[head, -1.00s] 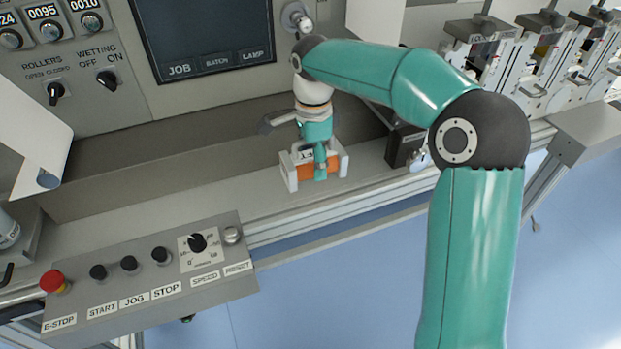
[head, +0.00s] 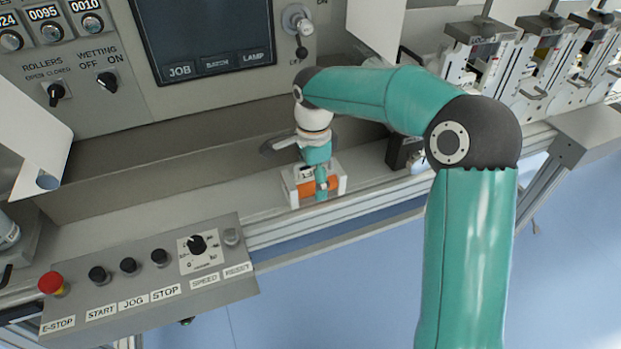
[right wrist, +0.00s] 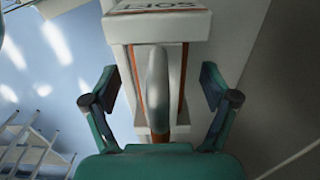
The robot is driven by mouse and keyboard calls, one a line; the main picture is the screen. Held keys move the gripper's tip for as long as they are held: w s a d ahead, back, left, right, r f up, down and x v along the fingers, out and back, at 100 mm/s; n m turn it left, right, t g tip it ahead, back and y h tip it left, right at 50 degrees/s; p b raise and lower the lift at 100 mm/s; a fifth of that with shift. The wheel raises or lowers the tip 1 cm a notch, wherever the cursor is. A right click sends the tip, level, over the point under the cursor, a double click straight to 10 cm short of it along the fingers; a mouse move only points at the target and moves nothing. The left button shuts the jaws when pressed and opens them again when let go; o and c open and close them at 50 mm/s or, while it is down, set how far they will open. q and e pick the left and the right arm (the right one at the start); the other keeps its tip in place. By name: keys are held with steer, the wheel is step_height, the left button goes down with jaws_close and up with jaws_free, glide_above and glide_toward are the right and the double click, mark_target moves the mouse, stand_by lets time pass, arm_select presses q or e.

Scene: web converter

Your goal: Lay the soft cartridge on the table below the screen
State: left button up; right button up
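The soft cartridge (head: 340,183) is a white-framed block with an orange body, below the screen at the front of the grey table (head: 215,208). In the right wrist view the cartridge (right wrist: 157,28) shows its "SOFT" label and a grey handle pointing at the camera. My right gripper (right wrist: 160,85) is open, with one finger on each side of the handle and a visible gap to it. In the head view my right gripper (head: 320,175) is over the cartridge and partly hides it. Whether the cartridge's underside rests fully on the table is hidden. My left gripper is out of view.
The screen (head: 205,35) is on the upright panel behind. A control box (head: 150,270) with a red E-stop stands at front left. A dark block (head: 402,150) is right of the cartridge. The table's front edge is close, with blue floor beyond. Free table lies left.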

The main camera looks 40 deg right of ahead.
stand_by(0.3)
step_height(320, 180, up, 12)
steer(key=shift+r+p, duration=0.15)
steer(key=shift+p, duration=0.55)
stand_by(0.3)
